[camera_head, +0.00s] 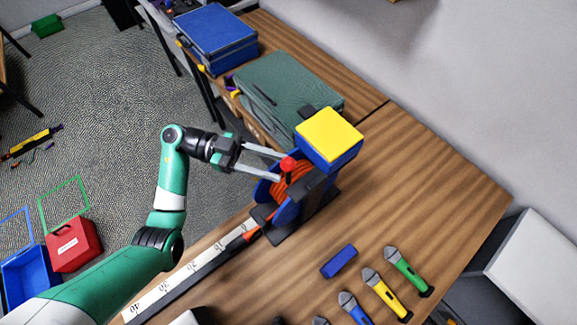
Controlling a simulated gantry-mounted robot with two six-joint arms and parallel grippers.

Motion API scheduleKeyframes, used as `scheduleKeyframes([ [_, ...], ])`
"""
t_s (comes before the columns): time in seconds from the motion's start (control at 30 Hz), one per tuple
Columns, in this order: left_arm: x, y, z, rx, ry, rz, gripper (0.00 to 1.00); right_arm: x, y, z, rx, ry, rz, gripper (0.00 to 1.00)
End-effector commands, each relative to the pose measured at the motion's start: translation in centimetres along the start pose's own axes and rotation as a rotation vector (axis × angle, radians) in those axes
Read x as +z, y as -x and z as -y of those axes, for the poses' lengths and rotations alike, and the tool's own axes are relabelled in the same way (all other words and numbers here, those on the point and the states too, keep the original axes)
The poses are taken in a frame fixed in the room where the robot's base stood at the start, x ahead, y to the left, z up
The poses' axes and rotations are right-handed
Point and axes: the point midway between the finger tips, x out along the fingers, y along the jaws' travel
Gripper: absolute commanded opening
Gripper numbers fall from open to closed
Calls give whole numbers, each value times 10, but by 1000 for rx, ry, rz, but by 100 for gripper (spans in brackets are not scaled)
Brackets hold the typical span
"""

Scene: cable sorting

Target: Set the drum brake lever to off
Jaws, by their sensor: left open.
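The cable drum (293,186) stands on the wooden table, with orange-red cable wound between blue flanges in a dark stand. A red ball knob (288,164), which looks like the brake lever's end, sticks up at the drum's upper left. My left gripper (276,164) reaches in from the left with its two long fingers spread. The fingertips lie around or just beside the red knob; I cannot tell whether they touch it. The lever's shaft and its off mark are not readable here. My right gripper is not in this view.
A measuring strip (184,276) runs along the table's front edge. A blue block (339,261) and several coloured-handled tools (384,294) lie to the right. Green (290,86) and blue (216,38) cases stand behind. The table's right part is clear.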

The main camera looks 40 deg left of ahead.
Motion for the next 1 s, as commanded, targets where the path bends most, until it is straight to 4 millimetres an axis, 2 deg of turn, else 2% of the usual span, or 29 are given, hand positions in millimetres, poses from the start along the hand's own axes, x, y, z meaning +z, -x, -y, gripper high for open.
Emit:
scheduleKeyframes([
  [0.1,0,-22,-1,4,-1,1,47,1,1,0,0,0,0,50],
  [0.2,0,-33,-1,2,-1,0,47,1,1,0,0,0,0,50],
  [0.5,0,-38,0,0,0,0,47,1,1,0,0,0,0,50],
  [0.53,0,-38,0,0,-1,0,45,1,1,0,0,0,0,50],
  [0.7,0,-38,0,0,-1,0,15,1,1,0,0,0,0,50],
  [0.8,0,-37,0,0,-1,0,0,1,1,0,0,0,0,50],
  [1.0,0,-37,0,0,-1,0,0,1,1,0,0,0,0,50],
])
